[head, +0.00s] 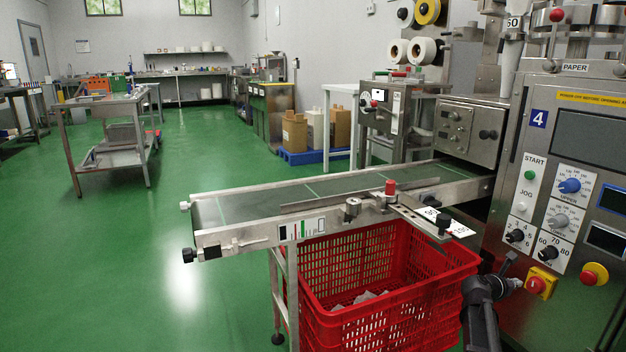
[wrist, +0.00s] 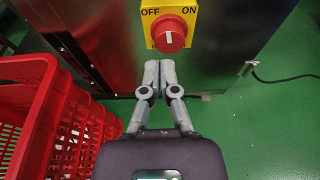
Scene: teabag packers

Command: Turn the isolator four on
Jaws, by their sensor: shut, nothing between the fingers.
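Isolator four is a red rotary knob (wrist: 170,34) on a yellow plate (wrist: 186,11) marked OFF at left and ON at right. It sits low on the steel machine front, and the red knob also shows in the head view (head: 536,285). A small white mark is on the knob; I cannot tell for certain which label it points to. My gripper (wrist: 160,64) is shut and empty, its fingertips just below the knob in the wrist view. I cannot tell whether they touch it. In the head view my gripper (head: 514,272) is just left of the yellow plate.
A blue "4" sign (head: 538,118) marks the machine panel. A red and yellow button (head: 594,274) sits right of the isolator. A red crate (head: 390,310) stands close at left, under the conveyor (head: 330,190). Green floor is open at far left.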

